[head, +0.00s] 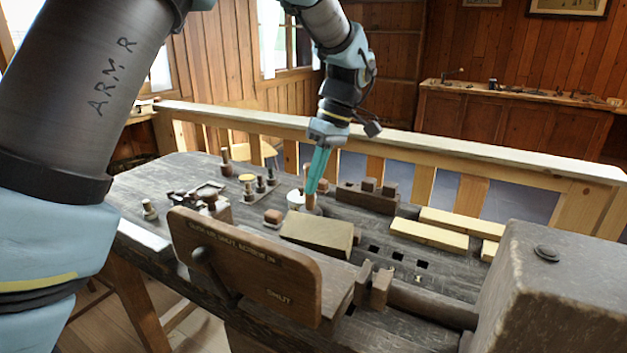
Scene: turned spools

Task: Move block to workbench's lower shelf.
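My gripper (313,188) points down over the middle of the workbench (130,205), its teal fingers seen nearly edge-on. Their tips are by a reddish-brown upright turned piece (310,203); I cannot tell whether they touch or grip it. A pale tan wooden block (318,232) lies on the benchtop, in front of and below the fingertips, apart from them. Which piece the task calls the block is not certain, as several blocks are here. The workbench's lower shelf is not clearly visible; the benchtop and the upright board hide most of the space below.
An upright wooden board (245,265) with a handle stands at the bench's front. Yellowish planks (428,235) lie at the right, near a large grey block (555,285). Small turned pieces (248,187) stand at the left. A wooden railing (400,144) runs behind the bench.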

